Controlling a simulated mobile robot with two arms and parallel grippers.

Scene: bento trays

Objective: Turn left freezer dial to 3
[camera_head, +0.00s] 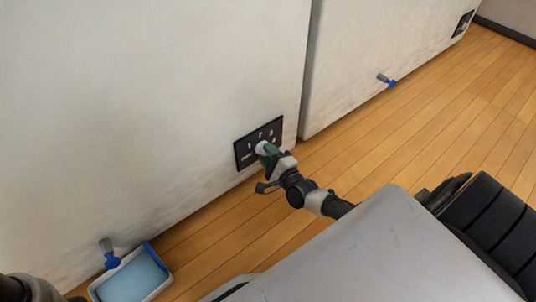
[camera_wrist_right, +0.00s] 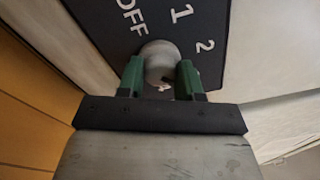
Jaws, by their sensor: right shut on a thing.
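The left freezer (camera_head: 150,90) is a large white chest with a black dial panel (camera_head: 243,151) low on its front, near its right edge. The panel also shows in the right wrist view (camera_wrist_right: 115,20), with OFF, 1 and 2 readable. The round grey dial (camera_wrist_right: 158,58) sits between the green fingers of my right gripper (camera_wrist_right: 160,78), which is shut on it. In the head view my right gripper (camera_head: 266,152) reaches the panel and covers part of it. The dial's pointer direction cannot be told. My left gripper is not in view.
A second white freezer (camera_head: 390,40) stands to the right, with its own black panel (camera_head: 462,24) and a blue-handled drain tap (camera_head: 387,80). Another blue tap (camera_head: 109,254) sits above a blue-and-white tray (camera_head: 153,252) at the lower left. Wooden floor (camera_head: 400,130) is clear between.

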